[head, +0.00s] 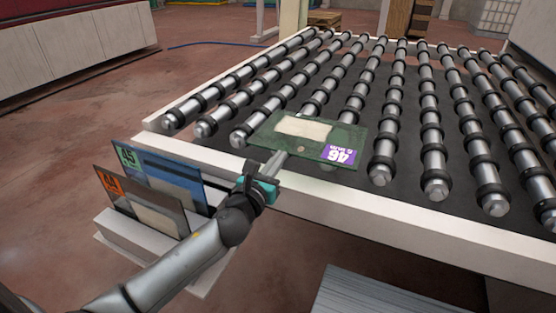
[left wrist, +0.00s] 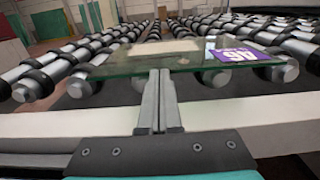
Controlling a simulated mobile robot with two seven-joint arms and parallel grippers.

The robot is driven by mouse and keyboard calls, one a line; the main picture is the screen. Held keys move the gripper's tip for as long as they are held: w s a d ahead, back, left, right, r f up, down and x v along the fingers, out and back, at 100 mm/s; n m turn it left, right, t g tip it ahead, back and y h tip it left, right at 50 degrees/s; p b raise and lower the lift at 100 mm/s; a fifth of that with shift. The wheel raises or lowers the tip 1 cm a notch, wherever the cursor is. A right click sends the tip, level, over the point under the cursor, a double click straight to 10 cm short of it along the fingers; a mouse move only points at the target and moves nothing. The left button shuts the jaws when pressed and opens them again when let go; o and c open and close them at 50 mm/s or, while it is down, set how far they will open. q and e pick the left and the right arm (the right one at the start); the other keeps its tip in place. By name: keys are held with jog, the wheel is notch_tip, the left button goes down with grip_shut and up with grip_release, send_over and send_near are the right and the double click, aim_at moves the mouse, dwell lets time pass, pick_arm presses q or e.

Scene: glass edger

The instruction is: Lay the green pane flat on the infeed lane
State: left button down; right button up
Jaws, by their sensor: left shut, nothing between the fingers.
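The green pane (head: 350,143) lies flat across the rollers near the front edge of the infeed lane (head: 430,222). It bears a pale rectangle and a purple label reading 46, upside down in the head view. In the left wrist view the pane (left wrist: 125,68) spans the rollers with its glassy near edge facing me. My left gripper (head: 277,158) is shut and empty, its fingertips at the pane's near edge. In the left wrist view its two fingers (left wrist: 158,82) are together; I cannot tell whether they touch the glass. My right gripper is not in view.
A white rack (head: 150,240) at lower left holds a blue-toned pane labelled 45 (head: 165,172) and a brownish pane with an orange label (head: 140,196). A white rail (head: 350,217) edges the lane. Rollers to the right and beyond the pane are bare.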

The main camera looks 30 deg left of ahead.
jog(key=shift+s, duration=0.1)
pick_arm(q)
jog(key=shift+w+a, duration=0.1)
jog(key=shift+w, duration=1.75)
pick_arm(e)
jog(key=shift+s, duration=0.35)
pick_arm(q)
jog(key=shift+s, duration=0.1)
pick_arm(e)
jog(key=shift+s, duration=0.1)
